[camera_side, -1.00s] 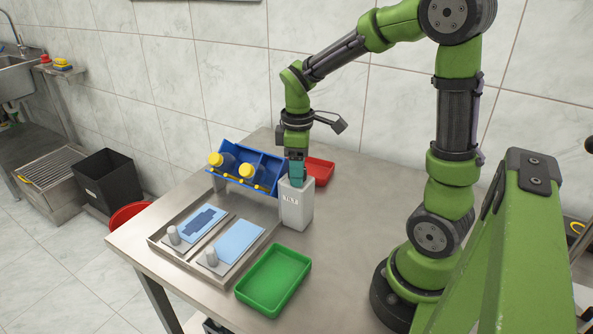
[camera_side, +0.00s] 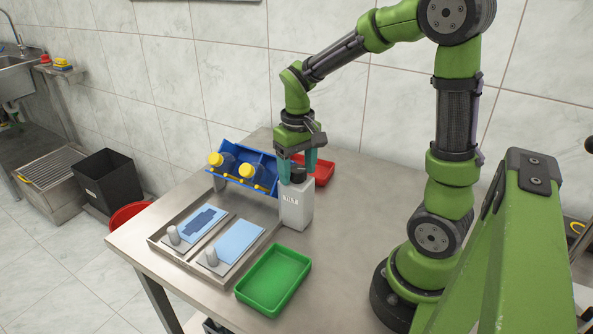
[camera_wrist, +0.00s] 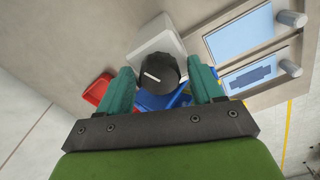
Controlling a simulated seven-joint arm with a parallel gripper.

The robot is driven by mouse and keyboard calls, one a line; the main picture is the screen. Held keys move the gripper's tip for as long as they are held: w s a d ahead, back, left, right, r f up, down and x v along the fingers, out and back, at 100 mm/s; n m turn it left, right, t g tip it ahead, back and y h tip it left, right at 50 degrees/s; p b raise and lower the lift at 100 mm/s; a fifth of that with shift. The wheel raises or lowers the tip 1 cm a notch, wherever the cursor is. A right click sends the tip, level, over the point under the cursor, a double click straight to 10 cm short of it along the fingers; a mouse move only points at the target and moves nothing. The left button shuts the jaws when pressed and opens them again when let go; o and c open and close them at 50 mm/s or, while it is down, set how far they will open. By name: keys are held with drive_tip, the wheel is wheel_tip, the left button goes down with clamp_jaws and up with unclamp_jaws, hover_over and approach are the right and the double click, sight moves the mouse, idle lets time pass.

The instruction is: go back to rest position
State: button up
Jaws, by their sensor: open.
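My gripper (camera_side: 297,166) is open, its two teal fingers pointing down over the top of a light grey box (camera_side: 296,205) with a label on its front. In the wrist view the fingers of my gripper (camera_wrist: 165,88) stand apart on either side of a black knob (camera_wrist: 160,70) with a white line. The knob also shows between the fingers in the side view (camera_side: 298,175), on top of the box. I cannot tell whether a finger touches it.
A blue rack (camera_side: 233,178) with yellow-capped bottles stands left of the box, a red tray (camera_side: 323,172) behind it. A green tray (camera_side: 273,280) and a metal tray with two blue panels (camera_side: 262,242) are in front. The table at right is clear.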

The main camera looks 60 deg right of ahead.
drive_tip(key=shift+c, duration=0.5)
drive_tip(key=c, duration=0.9)
drive_tip(key=shift+o, duration=0.2)
drive_tip(key=n, duration=0.9)
drive_tip(key=shift+n, duration=0.3)
drive_tip(key=o, duration=1)
drive_tip(key=shift+c, duration=0.2)
